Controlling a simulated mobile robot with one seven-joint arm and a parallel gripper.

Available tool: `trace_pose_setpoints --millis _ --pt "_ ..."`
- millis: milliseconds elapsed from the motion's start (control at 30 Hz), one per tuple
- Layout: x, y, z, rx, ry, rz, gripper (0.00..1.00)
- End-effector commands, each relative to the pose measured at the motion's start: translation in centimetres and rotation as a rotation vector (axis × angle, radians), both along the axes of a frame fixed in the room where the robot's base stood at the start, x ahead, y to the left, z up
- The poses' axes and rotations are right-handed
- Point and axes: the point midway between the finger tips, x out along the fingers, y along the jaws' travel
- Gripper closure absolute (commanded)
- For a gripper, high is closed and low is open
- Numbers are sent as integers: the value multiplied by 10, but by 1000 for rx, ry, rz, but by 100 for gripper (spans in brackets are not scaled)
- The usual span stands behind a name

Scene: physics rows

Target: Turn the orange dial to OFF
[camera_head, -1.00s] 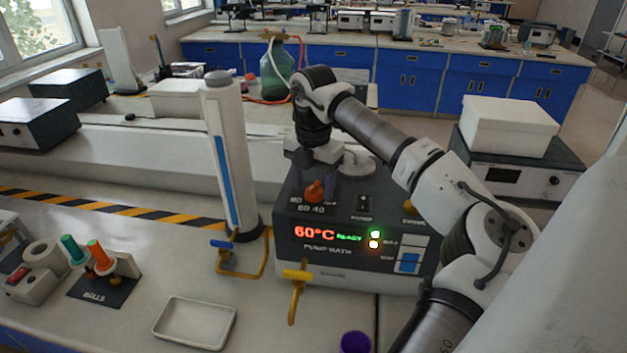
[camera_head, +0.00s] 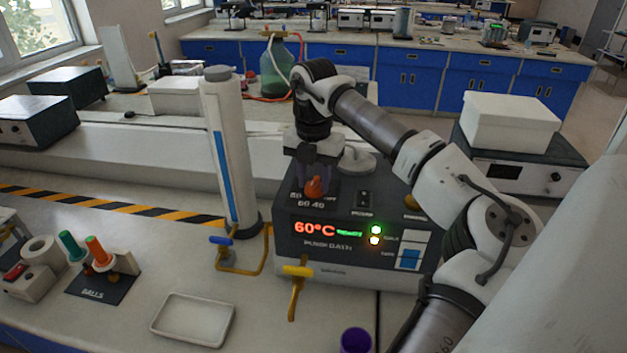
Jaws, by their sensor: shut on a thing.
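The orange dial (camera_head: 314,189) is on the top left of the dark pump bath (camera_head: 350,264). Its lower part shows below my gripper; its upper part is hidden. My gripper (camera_head: 316,181) points down over the dial, its dark fingers shut on it. Small white scale marks sit around the dial, partly covered by the fingers. I cannot read which mark the dial points to. The bath's display reads 60°C in red, with green text beside it and a green and an amber light lit.
A white column with a blue strip (camera_head: 220,160) stands just left of the bath. A yellow-handled tap (camera_head: 296,278) sticks out at its front. A white tray (camera_head: 193,318), a purple cup (camera_head: 355,341) and a stand with coloured handles (camera_head: 101,272) are nearer.

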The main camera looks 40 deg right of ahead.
Motion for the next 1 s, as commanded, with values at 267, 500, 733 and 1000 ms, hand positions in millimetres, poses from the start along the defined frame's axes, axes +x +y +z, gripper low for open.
trace_pose_setpoints --millis 267,500,733,1000 --pt "0 -1 -1 -2 -2 251 87" --pt "-1 -1 -1 -2 -2 478 87" --pt "-1 -2 0 -3 -2 696 87" --pt "-1 -3 1 -3 -3 953 87"
